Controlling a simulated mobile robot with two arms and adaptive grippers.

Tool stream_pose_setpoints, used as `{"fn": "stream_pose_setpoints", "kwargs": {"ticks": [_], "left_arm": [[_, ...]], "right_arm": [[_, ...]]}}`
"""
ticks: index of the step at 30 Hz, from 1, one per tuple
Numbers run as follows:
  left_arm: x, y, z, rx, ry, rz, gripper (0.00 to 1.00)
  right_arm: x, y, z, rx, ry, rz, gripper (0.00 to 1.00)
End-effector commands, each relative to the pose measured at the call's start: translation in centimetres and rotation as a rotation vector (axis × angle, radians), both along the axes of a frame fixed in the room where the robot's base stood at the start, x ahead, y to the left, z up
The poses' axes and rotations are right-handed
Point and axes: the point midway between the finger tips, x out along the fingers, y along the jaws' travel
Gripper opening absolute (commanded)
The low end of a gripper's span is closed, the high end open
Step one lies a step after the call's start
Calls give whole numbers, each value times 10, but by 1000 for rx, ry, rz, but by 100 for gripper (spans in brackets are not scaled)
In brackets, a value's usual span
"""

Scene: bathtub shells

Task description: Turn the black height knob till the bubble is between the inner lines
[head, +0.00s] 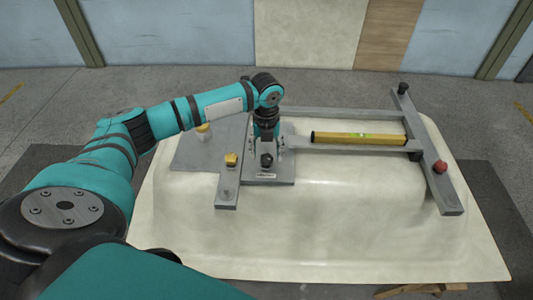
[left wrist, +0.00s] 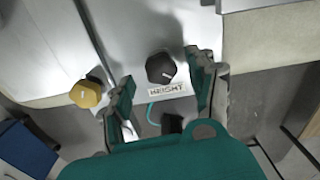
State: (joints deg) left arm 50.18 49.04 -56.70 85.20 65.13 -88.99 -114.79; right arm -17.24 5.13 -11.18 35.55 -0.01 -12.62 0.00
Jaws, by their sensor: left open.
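The black height knob (left wrist: 160,67) has a white pointer line and sits above a label reading HEIGHT (left wrist: 167,89) in the left wrist view. It also shows in the head view (head: 266,160), just below my left gripper (head: 266,143). In the left wrist view my left gripper (left wrist: 161,66) is open, with one finger on each side of the knob; I see no contact. The yellow level (head: 345,138) lies on a grey bar and has a green vial (head: 361,134). The bubble's place against the lines is too small to read. My right gripper is not in view.
A yellow knob (left wrist: 85,94) is left of the black one; it also shows in the head view (head: 231,159). A red knob (head: 440,167) and another black knob (head: 403,88) are on the right bar (head: 430,165). The pale tub shell (head: 320,230) is clear in front.

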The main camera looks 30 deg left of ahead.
Motion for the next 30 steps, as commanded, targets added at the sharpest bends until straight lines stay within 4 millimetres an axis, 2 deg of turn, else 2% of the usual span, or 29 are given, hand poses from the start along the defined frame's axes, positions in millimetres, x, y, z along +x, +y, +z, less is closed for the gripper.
{"fn": "stream_pose_setpoints", "kwargs": {"ticks": [6,15,27,30], "left_arm": [[0,0,-17,-1,1,-1,58],[0,0,-19,0,0,-1,57],[0,0,-19,0,0,-1,5],[0,0,-17,-1,1,8,3]], "right_arm": [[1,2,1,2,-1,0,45],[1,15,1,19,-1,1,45],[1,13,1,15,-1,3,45],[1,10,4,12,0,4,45]]}}
